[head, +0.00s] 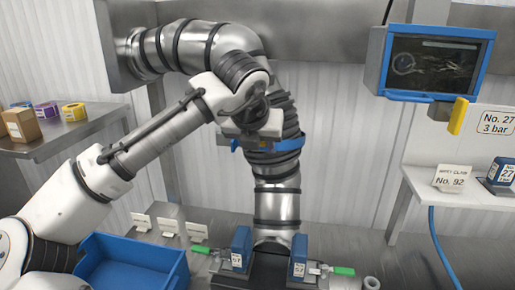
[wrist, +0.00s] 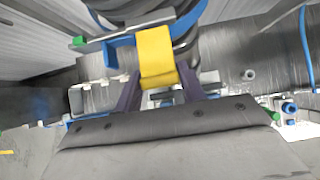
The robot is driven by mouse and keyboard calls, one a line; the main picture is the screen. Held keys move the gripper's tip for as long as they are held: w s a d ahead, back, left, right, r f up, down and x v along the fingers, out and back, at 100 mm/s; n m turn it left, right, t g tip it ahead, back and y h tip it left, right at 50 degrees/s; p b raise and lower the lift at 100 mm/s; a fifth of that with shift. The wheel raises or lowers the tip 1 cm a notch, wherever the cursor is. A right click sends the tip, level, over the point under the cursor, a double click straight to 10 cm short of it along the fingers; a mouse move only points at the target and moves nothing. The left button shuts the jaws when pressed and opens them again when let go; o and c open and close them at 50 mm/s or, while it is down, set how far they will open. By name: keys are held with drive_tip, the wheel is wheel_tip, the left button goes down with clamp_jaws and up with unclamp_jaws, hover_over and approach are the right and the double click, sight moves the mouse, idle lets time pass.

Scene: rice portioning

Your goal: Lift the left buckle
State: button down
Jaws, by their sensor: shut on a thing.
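A yellow block-like tab, which appears to be the left buckle (wrist: 157,58), sits between the fingers of my gripper (wrist: 158,78) in the wrist view. The two dark fingers are shut on its sides. Behind it, a blue band (wrist: 122,48) curves around the ribbed metal pipe. In the head view, the blue band (head: 291,144) rings the pipe at mid-height, with my wrist against its left side. My wrist hides the buckle and fingertips there. I cannot tell whether the buckle is raised.
A blue bin (head: 130,262) stands at the lower left. Two blue blocks (head: 241,245) (head: 299,252) with green handles flank the pipe's foot. A screen (head: 435,62) hangs at the upper right, above a shelf (head: 450,196). A side shelf (head: 65,135) at the left holds rolls and a box.

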drive_tip(key=shift+r+g, duration=0.25)
drive_tip(key=shift+g, duration=0.25)
drive_tip(key=c, duration=0.8)
unclamp_jaws()
drive_tip(key=shift+w, duration=0.1)
drive_tip(key=shift+c, duration=0.2)
drive_tip(key=b+v, duration=0.2)
drive_tip(key=v, duration=1.2)
drive_tip(key=shift+b, duration=0.35)
drive_tip(key=shift+d, duration=0.1)
